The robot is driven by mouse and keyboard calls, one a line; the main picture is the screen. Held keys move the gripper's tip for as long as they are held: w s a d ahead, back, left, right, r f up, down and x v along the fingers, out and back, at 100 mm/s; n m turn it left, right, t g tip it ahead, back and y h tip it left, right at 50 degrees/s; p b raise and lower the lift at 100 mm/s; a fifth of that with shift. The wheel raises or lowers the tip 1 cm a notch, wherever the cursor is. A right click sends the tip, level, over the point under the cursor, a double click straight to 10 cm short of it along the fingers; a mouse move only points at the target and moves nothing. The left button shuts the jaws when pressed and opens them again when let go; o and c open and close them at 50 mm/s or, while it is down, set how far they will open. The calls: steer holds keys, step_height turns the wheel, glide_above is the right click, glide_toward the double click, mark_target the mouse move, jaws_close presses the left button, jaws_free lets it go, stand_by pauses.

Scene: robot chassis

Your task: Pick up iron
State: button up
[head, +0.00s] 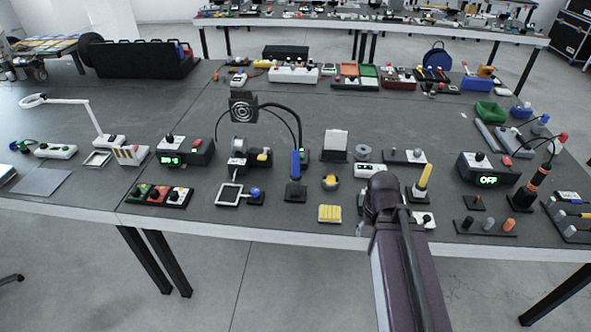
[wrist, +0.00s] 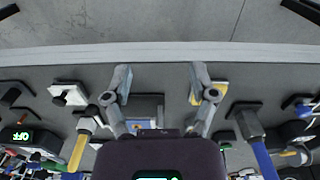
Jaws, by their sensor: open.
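Several soldering-type irons stand in holders; I cannot tell which one is meant. One with a blue handle (head: 295,163) stands at the table's middle. One with a yellow handle (head: 424,177) stands right of my arm. One with a black and orange handle (head: 531,187) stands at the right. The wrist view looks the opposite way round, with the yellow handle (wrist: 78,152) at left and the blue handle (wrist: 263,158) at right. My gripper (wrist: 160,75) is open and empty above the table's front edge, between these two. In the head view my arm hides it.
A dark box (wrist: 148,108) lies below my fingers. A yellow sponge-like block (head: 330,213) lies near the front edge. A station reading OFF (head: 487,169) is at the right. Small devices crowd the table (head: 95,205); the floor in front is clear.

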steer(key=m+t+h+b, duration=0.5)
steer(key=m+t+h, duration=0.4)
steer(key=t+h, duration=0.1)
glide_toward(294, 163)
steer(key=s+a, duration=0.1)
steer(key=a, duration=0.1)
steer(key=shift+s+r, duration=0.1)
steer(key=shift+r, duration=0.4)
steer(key=b+x, duration=0.2)
steer(key=x, duration=0.6)
steer(key=shift+d+f, duration=0.2)
steer(key=shift+d, duration=0.1)
